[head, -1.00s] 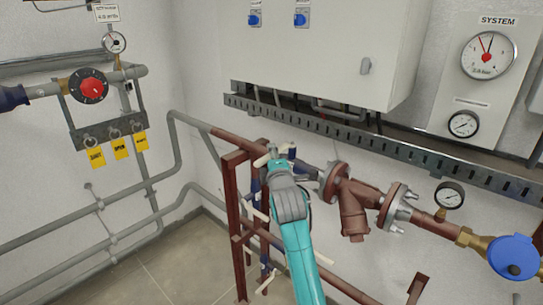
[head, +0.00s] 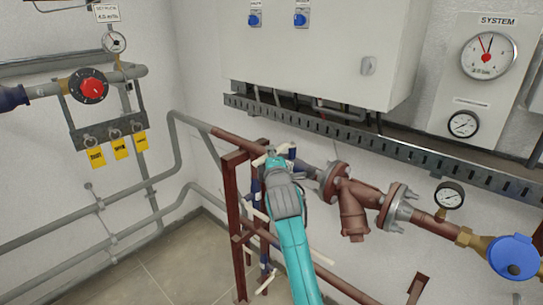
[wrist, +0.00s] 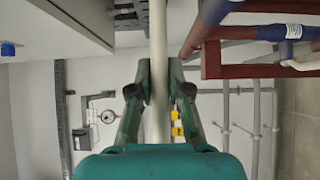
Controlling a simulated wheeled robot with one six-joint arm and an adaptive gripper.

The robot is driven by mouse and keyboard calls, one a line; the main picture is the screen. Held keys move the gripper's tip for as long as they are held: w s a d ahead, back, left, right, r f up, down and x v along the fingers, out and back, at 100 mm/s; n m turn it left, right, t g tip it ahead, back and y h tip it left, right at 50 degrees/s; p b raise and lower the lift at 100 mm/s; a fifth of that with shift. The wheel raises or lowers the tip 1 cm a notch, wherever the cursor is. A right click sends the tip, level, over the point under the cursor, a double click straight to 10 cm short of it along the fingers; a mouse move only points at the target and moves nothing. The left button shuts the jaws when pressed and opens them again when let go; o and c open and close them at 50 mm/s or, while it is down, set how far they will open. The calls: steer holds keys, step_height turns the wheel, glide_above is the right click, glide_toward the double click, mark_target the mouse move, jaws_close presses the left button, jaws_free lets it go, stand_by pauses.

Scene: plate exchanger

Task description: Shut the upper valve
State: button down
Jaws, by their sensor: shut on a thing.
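The upper valve's cream handle (head: 260,159) shows at the top of the red-brown frame in the head view, partly hidden by my gripper (head: 275,165). In the wrist view, the handle (wrist: 158,40) is a long pale bar running vertically through the middle. My gripper (wrist: 160,80) has one finger on each side of this bar and is shut on it. The valve body is mostly hidden behind my arm in the head view.
A red-brown frame (head: 234,205) stands left of my arm. A flanged brown pipe (head: 352,205) and blue-capped fitting (head: 513,257) lie right. A grey cabinet (head: 320,45) hangs above. A red dial (head: 92,89) is on the left wall. Open floor shows at lower left.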

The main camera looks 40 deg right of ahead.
steer(key=shift+w+a+m+g+h, duration=0.1)
steer(key=shift+w+m+g+h, duration=0.35)
steer(key=shift+h, duration=0.25)
steer(key=c, duration=1.1)
jaws_free()
steer(key=shift+w, duration=0.1)
steer(key=shift+a, duration=0.1)
steer(key=v, duration=1.2)
